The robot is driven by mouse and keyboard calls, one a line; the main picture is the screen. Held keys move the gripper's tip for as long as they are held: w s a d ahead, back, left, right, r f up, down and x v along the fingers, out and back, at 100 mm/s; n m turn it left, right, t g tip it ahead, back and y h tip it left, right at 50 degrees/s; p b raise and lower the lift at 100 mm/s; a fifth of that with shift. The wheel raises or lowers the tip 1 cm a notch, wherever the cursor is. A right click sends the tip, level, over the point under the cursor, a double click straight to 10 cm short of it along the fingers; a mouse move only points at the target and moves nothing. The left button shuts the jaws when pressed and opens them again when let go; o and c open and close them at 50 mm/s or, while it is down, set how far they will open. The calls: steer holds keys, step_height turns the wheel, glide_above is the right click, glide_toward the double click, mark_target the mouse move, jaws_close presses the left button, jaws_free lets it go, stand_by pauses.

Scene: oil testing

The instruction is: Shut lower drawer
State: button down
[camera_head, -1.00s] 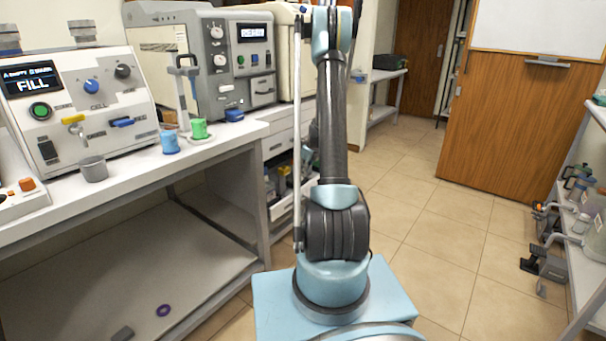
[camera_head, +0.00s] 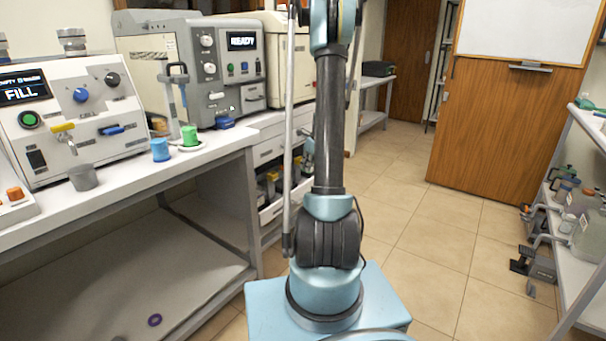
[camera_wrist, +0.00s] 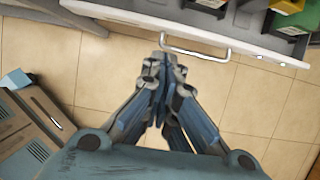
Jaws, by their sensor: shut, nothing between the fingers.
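The lower drawer stands open under the bench, left of my arm in the head view, with its pale front (camera_head: 271,213) partly hidden by my arm. In the wrist view, its white front (camera_wrist: 260,48) crosses the top, with a metal bar handle (camera_wrist: 196,52) on it. Bottles or boxes in the drawer show at the top right. My gripper (camera_wrist: 163,68) is shut and empty, over the floor just in front of the handle's left end. I cannot tell whether the fingertips touch the handle. The head view does not show the fingertips clearly.
Closed drawers (camera_head: 268,152) sit above the open one. The bench (camera_head: 120,182) with test machines runs along the left, with a low shelf (camera_head: 90,290) below. A shelf rack (camera_head: 583,250) stands at the right. The tiled floor (camera_head: 410,230) between is clear.

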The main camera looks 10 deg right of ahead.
steer(key=w+a+f+t+y, duration=0.1)
steer(key=w+a+f, duration=0.1)
steer(key=f, duration=0.1)
steer(key=w+a+f+t+y, duration=0.1)
steer(key=w+a+f, duration=0.1)
steer(key=w+f, duration=0.1)
steer(key=w+a+f+t+y, duration=0.1)
steer(key=w+a+f, duration=0.2)
steer(key=shift+w+f, duration=0.1)
steer(key=shift+f, duration=0.1)
steer(key=shift+w+a, duration=0.65)
steer(key=shift+w, duration=0.05)
steer(key=shift+w, duration=0.1)
stand_by(0.3)
